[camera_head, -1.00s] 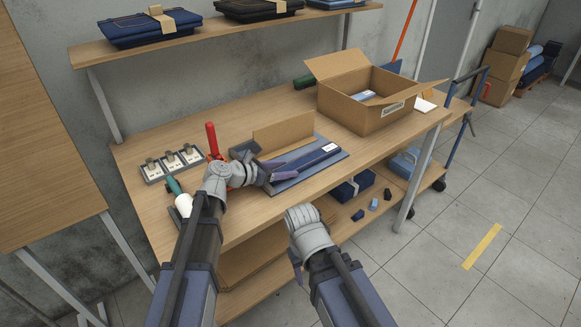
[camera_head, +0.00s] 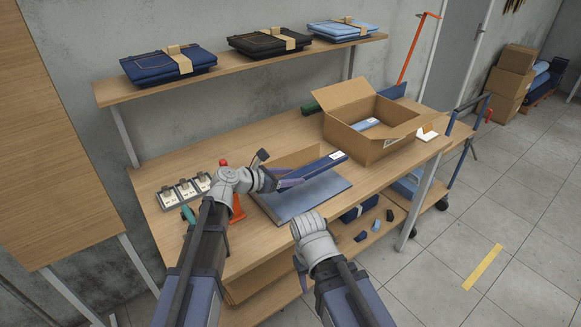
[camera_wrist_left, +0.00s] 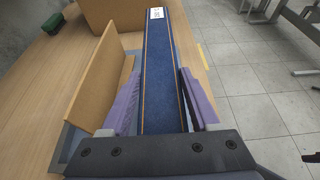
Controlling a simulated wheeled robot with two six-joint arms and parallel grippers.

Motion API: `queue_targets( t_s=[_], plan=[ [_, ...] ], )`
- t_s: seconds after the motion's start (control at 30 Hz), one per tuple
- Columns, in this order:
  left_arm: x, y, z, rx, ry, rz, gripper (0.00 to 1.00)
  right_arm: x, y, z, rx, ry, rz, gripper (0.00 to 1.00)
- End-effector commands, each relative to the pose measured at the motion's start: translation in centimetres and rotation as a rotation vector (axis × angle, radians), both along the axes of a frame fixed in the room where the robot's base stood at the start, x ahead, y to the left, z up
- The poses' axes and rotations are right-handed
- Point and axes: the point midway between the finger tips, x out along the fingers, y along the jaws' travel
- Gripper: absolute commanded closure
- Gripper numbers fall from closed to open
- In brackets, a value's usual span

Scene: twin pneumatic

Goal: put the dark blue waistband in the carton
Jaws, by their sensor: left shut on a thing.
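The dark blue waistband (camera_head: 322,165) is a long flat strip with a white label at its far end. My left gripper (camera_head: 290,180) is shut on it and holds it above the bench, over a blue denim mat (camera_head: 312,195). In the left wrist view the waistband (camera_wrist_left: 162,90) runs lengthwise away between the purple fingers. The open carton (camera_head: 365,148) stands at the back right of the bench, flaps up, beyond the labelled end. A light blue strip (camera_head: 366,124) lies in it. My right gripper (camera_head: 300,272) hangs in front of the bench, mostly hidden by its wrist.
An orange cone-like stand (camera_head: 238,208) and a switch tray (camera_head: 184,192) are at the left. Folded jeans (camera_head: 168,64) sit on the shelf above. The bench left of the carton is mostly clear.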

Motion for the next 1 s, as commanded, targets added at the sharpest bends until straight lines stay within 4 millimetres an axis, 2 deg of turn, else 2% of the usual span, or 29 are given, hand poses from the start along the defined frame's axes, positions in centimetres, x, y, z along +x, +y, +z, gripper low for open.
queue_targets(
  t_s=[0.37, 0.57, 0.83, 1.0],
  plan=[
    [0.0, 0.0, 3.7, 0.000, 0.000, 0.000, 0.96, 0.0, 0.0, 3.7, 0.000, 0.000, 0.000, 0.50],
    [-0.3, -0.2, 2.8, 0.000, 0.000, 0.000, 0.96, 0.0, 0.0, 2.8, 0.000, 0.000, 0.000, 0.50],
    [-1.5, -1.1, 0.1, -0.002, 0.000, -0.001, 0.96, 0.0, 0.0, 0.1, 0.000, 0.000, 0.000, 0.50],
    [-1.6, -1.2, 0.0, -0.001, 0.000, 0.000, 0.96, 0.0, 0.0, 0.0, 0.000, 0.000, 0.000, 0.50]
  ],
)
